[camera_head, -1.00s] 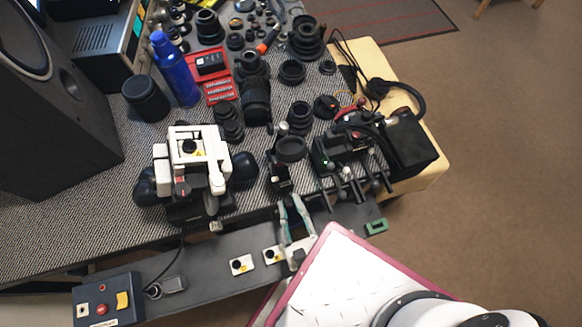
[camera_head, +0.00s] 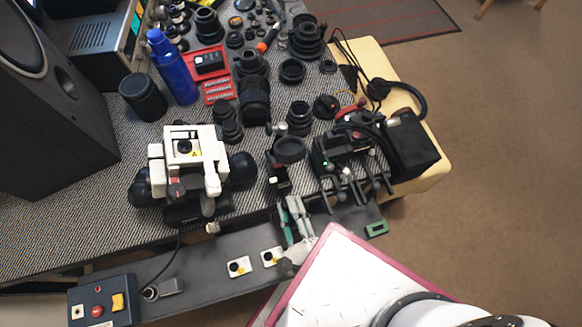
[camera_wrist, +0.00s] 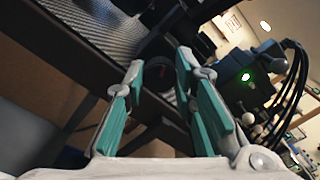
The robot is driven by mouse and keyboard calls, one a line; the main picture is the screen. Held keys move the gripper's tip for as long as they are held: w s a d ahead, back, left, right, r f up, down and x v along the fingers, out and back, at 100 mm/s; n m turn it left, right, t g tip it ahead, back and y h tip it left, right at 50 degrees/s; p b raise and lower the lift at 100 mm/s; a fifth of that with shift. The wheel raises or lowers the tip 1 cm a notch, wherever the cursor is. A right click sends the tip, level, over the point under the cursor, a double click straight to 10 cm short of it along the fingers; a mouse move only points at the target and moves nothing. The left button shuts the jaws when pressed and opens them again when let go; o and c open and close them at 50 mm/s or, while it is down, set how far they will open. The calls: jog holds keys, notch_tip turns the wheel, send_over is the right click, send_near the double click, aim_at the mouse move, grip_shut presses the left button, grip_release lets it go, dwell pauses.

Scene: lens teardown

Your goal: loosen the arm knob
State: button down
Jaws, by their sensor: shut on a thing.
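The arm knob (camera_wrist: 160,77) is a dark round piece with a small red mark. In the wrist view it sits between the tips of my gripper (camera_wrist: 160,66), which has grey fingers with teal pads. The fingers are shut on the knob from both sides. In the head view my gripper (camera_head: 291,206) reaches the front of a small black stand with a round dark head (camera_head: 288,150) at the table's front edge. The knob itself is hidden there by the fingers.
A black device with rods and a green light (camera_head: 338,157) stands close right of my gripper. A white-and-black instrument (camera_head: 197,160) stands to the left. A grey shelf (camera_head: 210,258) with a control box (camera_head: 102,300) runs below the table edge. Lenses crowd the table behind.

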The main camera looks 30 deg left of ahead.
jog(key=n+b, duration=0.1)
jog(key=n, duration=0.5)
jog(key=shift+s+n, duration=0.1)
jog(key=shift+n, duration=0.2)
dwell(0.4)
jog(key=c, duration=1.3)
grip_release()
jog(key=shift+c, duration=0.2)
